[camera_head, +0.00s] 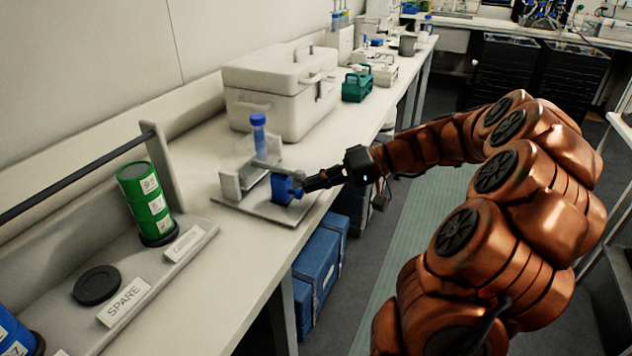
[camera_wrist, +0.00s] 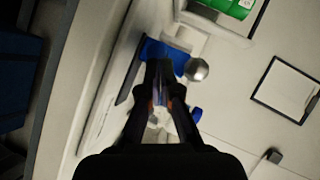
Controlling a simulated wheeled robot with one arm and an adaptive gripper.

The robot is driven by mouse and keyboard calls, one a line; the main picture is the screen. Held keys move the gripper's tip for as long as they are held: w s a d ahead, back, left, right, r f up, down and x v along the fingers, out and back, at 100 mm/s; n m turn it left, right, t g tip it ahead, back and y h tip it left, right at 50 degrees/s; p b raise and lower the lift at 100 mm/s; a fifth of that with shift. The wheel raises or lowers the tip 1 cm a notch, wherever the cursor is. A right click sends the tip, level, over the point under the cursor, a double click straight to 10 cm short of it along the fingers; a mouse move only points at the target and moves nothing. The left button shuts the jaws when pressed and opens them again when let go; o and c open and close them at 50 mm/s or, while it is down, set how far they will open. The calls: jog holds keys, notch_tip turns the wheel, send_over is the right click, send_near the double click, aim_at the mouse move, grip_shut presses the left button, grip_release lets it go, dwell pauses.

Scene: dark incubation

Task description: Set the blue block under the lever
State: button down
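The blue block (camera_head: 283,188) stands on the pale base plate (camera_head: 262,208) of a small stand at the bench's front edge. The grey lever bar (camera_head: 264,166) runs above the plate, close over the block. Its round silver knob (camera_wrist: 198,69) shows in the wrist view beside the block (camera_wrist: 165,53). My gripper (camera_head: 308,185) reaches in from the right, its tips at the block's near side. In the wrist view my fingers (camera_wrist: 161,68) are close together and cover part of the block. I cannot tell whether they grip it.
A blue-capped tube (camera_head: 258,135) stands behind the lever. A white case (camera_head: 280,90) is farther back. A green canister (camera_head: 146,200) sits left in a grey rack beside an empty black round spot (camera_head: 97,285). A blue box (camera_head: 318,265) is below the bench.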

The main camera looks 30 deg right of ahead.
jog(key=d, duration=0.1)
jog(key=w+d+r, duration=0.1)
jog(key=d+r, duration=0.1)
jog(key=d, duration=0.1)
jog(key=shift+w+p, duration=0.15)
jog(key=shift+p, duration=0.25)
jog(key=v, duration=0.9)
jog(key=shift+s+b, duration=0.25)
jog(key=shift+b, duration=0.05)
jog(key=shift+d+r, duration=0.1)
jog(key=shift+r, duration=0.05)
